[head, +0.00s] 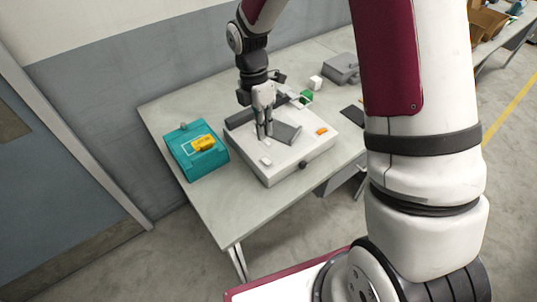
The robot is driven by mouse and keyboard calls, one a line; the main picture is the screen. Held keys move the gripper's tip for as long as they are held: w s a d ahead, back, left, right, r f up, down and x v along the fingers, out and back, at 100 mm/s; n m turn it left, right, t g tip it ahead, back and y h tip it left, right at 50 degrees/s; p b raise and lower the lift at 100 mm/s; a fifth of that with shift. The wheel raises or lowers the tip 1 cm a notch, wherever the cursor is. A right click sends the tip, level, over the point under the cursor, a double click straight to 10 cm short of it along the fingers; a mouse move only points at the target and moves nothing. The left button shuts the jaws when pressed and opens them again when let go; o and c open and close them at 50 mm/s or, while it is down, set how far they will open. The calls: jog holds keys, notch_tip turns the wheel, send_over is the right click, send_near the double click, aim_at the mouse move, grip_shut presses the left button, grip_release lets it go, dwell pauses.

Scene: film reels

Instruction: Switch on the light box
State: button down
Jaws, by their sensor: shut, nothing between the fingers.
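The light box seems to be the wide white box (297,160) on the table. A dark round knob (302,165) sits on its front side, and a small white block or switch (265,160) is near the front left of its top. Its top shows no clear glow. My gripper (264,136) points down over the left part of the box, behind the small white piece. Its fingers are together and hold nothing. I cannot tell whether the fingertips touch the top.
A dark grey flat piece (286,133) and a small orange piece (321,131) lie on the box. A teal box (197,160) with a yellow item stands left. Green and white blocks (316,82) and a grey case (342,69) stand behind. The table's front (235,215) is bare.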

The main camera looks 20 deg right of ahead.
aim_at(269, 162)
jog(key=p+x, duration=0.2)
jog(key=x, duration=0.7)
jog(key=shift+s+f, duration=0.1)
jog(key=shift+f, duration=0.15)
